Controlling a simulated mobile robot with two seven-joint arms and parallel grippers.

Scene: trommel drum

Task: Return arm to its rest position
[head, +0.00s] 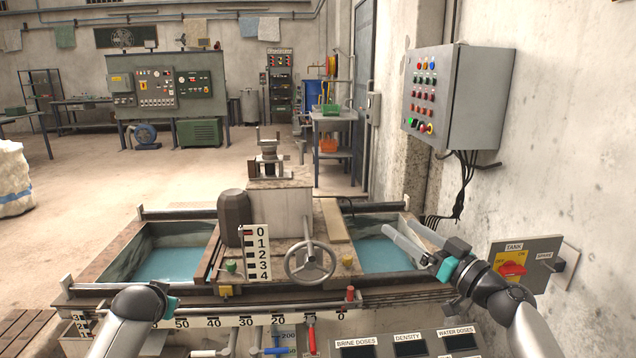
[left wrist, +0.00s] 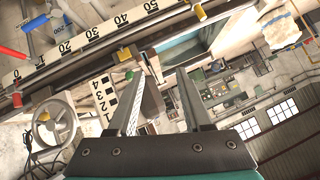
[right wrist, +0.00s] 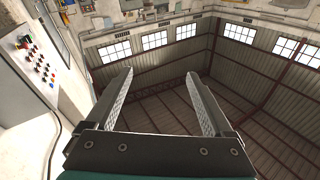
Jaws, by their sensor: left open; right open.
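My right arm comes in from the right in the head view. Its gripper (head: 412,240) is over the right water tank, pointing up and left, and its fingers hold nothing. In the right wrist view the right gripper (right wrist: 160,85) is open and empty, with roof and windows behind it. My left arm shows at the lower left of the head view, in front of the machine's scale rail; its fingers are out of sight there. In the left wrist view the left gripper (left wrist: 155,85) is open and empty, with the machine's front behind it.
The machine has a handwheel (head: 310,261), a vertical number plate (head: 257,252) and a red-handled lever (head: 311,335). On the right wall are a control box (head: 458,97) and a tank switch panel (head: 525,262) with a red knob, close to my right forearm. A dosing panel (head: 407,347) is low in front.

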